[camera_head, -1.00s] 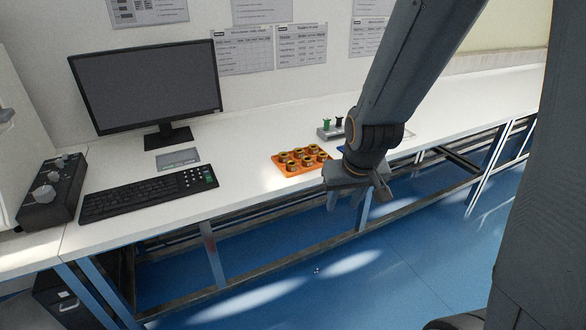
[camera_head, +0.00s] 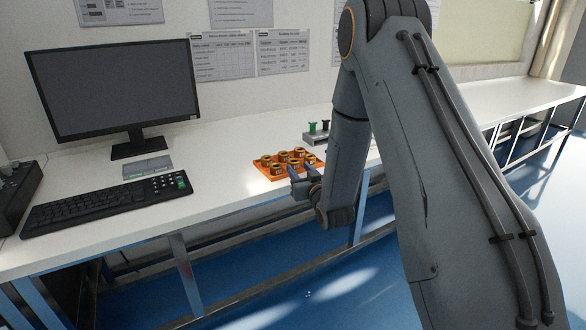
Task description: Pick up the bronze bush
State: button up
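Several bronze bushes (camera_head: 283,157) stand upright in an orange tray (camera_head: 262,172) on the white bench, left of my arm. They look like short rings with dark centres; I cannot tell one from another. My gripper (camera_head: 293,174) is at the tray's front right edge, its fingers pointing left toward the nearest bushes. The fingers look apart, with nothing seen between them. Whether they touch a bush cannot be told. My arm and gripper cover part of the bench right of the tray.
A grey block with green and black knobs (camera_head: 316,132) stands behind the tray. A keyboard (camera_head: 107,205), a small grey panel (camera_head: 147,167) and a monitor (camera_head: 115,90) are to the left. The bench's front edge (camera_head: 225,210) runs below the tray. Bench between keyboard and tray is clear.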

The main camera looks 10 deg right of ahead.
aim_at(294, 160)
jog(key=w, duration=0.6)
jog(key=shift+w+a+p, duration=0.35)
jog(key=shift+c, duration=0.2)
jog(key=c, duration=0.9)
